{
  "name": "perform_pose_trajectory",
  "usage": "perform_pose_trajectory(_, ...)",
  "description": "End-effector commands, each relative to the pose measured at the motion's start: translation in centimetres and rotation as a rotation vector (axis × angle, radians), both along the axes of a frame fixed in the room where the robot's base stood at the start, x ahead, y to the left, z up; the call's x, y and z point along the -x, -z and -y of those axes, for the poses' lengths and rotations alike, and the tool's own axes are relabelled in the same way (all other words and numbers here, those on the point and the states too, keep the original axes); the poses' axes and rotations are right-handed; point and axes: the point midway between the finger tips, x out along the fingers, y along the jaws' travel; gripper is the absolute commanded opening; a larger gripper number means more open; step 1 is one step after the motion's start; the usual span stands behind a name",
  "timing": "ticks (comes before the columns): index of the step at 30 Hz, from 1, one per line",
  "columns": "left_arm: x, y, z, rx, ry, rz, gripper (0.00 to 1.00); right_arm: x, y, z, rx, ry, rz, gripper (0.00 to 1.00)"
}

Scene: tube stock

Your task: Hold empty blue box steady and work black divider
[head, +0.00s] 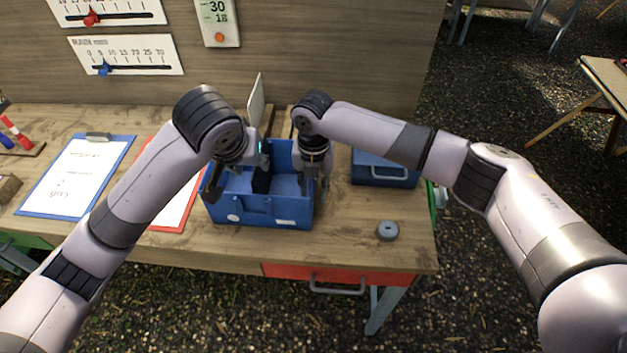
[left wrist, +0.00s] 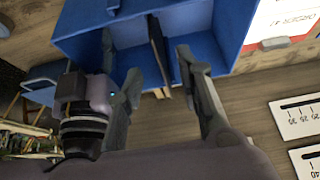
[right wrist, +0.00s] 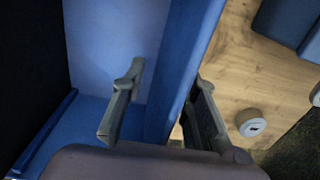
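The open blue box (head: 283,215) stands on the wooden table and looks empty apart from the black divider (head: 262,179). The divider stands upright across the inside, and its top edge shows in the left wrist view (left wrist: 157,50). My left gripper (head: 236,178) is open over the box, one finger on each side of the divider (left wrist: 163,80), with gaps visible. My right gripper (head: 314,185) is at the box's right wall; in the right wrist view its open fingers (right wrist: 170,95) straddle that wall, the inner finger apart from it. Contact of the outer finger is unclear.
Blue (head: 75,175) and red (head: 178,195) clipboards lie to the left. A thin pale panel (head: 256,105) stands behind the box.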

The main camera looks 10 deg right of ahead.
Motion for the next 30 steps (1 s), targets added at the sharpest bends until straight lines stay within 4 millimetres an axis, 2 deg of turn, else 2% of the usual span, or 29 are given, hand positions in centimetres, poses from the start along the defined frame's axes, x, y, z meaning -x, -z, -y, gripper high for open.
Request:
perform_pose_trajectory(5, 0.00, 0.00, 0.00, 0.000, 0.000, 0.000, 0.33, 0.01, 0.01, -0.01, 0.000, 0.000, 0.000, 0.28)
perform_pose_trajectory(18, 0.00, 0.00, 0.00, 0.000, 0.000, 0.000, 0.33, 0.00, -0.02, 0.00, 0.000, 0.000, 0.000, 0.00)
perform_pose_trajectory(30, 0.00, 0.00, 0.00, 0.000, 0.000, 0.000, 0.33, -0.01, -0.03, 0.01, 0.000, 0.000, 0.000, 0.00)
